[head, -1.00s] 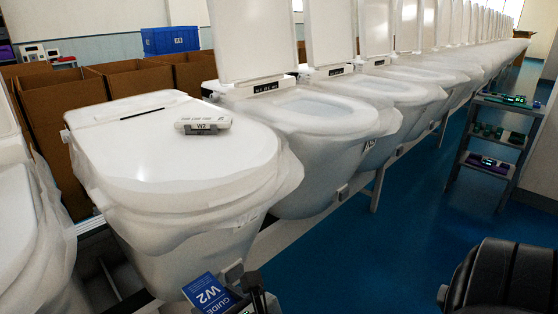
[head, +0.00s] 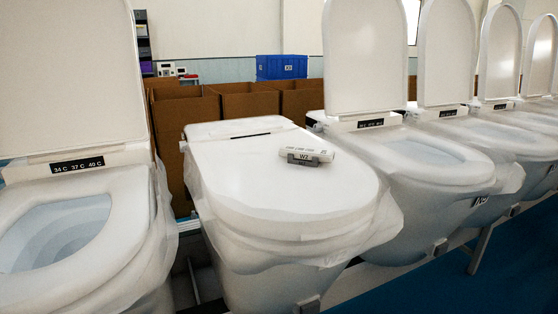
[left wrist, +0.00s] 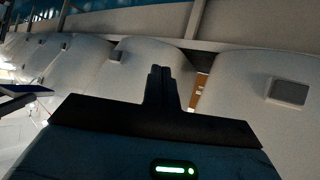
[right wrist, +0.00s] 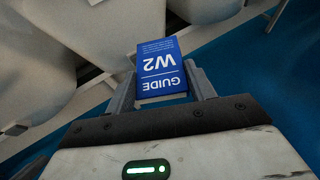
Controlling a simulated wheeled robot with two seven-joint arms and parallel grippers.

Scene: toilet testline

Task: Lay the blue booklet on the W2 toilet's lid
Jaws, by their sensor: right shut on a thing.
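The blue booklet (right wrist: 161,68), printed "GUIDE W2", is held between the fingers of my right gripper (right wrist: 163,92) in the right wrist view. It does not show in the head view now. The toilet with the closed white lid (head: 270,185) stands in the middle of the head view. A small white device on a grey stand (head: 306,153), with a label that seems to read W2, sits on the lid's right rear part. My left gripper (left wrist: 162,82) has its fingers together with nothing visible between them. Neither gripper shows in the head view.
An open-lidded toilet (head: 75,225) stands at the left, and another (head: 425,160) begins a row at the right. Cardboard boxes (head: 248,103) and a blue crate (head: 282,67) stand behind. The front of the closed lid is bare.

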